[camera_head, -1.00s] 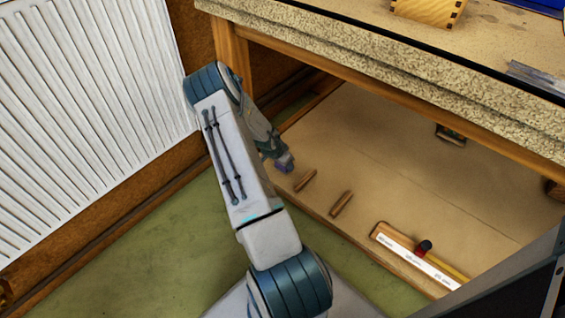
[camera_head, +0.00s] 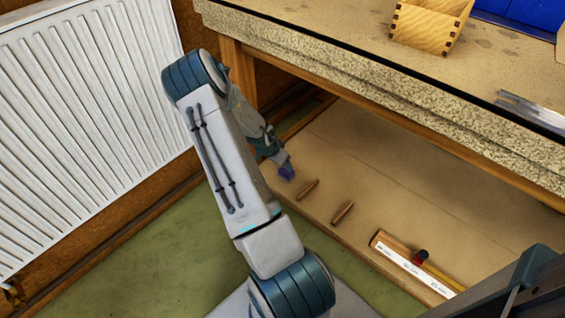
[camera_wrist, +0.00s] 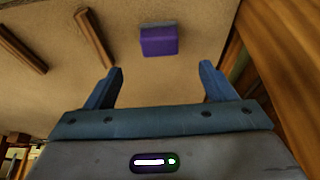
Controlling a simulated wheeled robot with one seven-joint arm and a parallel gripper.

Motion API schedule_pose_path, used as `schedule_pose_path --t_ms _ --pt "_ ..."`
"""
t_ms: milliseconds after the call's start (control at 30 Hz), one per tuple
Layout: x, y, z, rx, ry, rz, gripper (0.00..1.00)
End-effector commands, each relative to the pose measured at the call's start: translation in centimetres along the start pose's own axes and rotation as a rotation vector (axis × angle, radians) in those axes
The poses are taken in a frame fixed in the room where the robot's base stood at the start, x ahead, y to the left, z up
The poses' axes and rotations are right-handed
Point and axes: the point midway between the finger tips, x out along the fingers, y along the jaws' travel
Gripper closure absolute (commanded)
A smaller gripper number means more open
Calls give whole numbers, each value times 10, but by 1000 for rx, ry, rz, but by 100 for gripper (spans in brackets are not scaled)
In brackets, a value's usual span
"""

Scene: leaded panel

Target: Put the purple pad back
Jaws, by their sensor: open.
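The purple pad (camera_wrist: 159,41) is a small purple block with a greyish strip along its far edge. It rests on the tan lower shelf (camera_head: 375,165), left of two short wooden bars. In the head view the pad (camera_head: 287,172) shows just beyond my gripper's tip. My gripper (camera_wrist: 163,82) is open, with its two blue fingers apart and nothing between them. In the wrist view the pad lies ahead of the fingertips, roughly midway between them, with a gap.
Two wooden bars (camera_head: 307,189) (camera_head: 343,212) lie on the shelf. A labelled wooden rail (camera_head: 410,268) is at its front right. The speckled worktop edge (camera_head: 370,80) overhangs the shelf. A white radiator (camera_head: 85,120) stands at left.

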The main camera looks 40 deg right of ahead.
Motion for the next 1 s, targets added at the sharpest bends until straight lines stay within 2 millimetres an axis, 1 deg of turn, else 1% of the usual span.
schedule_pose_path --t_ms 33,100,367,467,567,633,667,700,767,800,867,900,967,1000 --pt "-10 0 -1 0 0 0 23" --pt "-15 0 0 0 0 0 23" --pt "-24 -2 2 -6 -8 -6 23" --pt "-43 -11 12 -38 -43 -31 23" --pt "-77 -24 31 -103 -104 -75 23" --pt "-107 -32 48 -168 -154 -113 23" --pt "-121 -34 55 -198 -175 -129 23" --pt "-138 -37 65 -242 -202 -150 23" --pt "-165 -39 80 -307 -237 -181 23" --pt "-183 -39 90 -353 -259 -202 23" --pt "-210 -38 103 -424 -288 -231 23" --pt "-227 -36 112 -473 -305 -250 23" --pt "-252 -31 125 -548 -326 -278 23" --pt "-269 -26 134 -601 -338 -295 23"
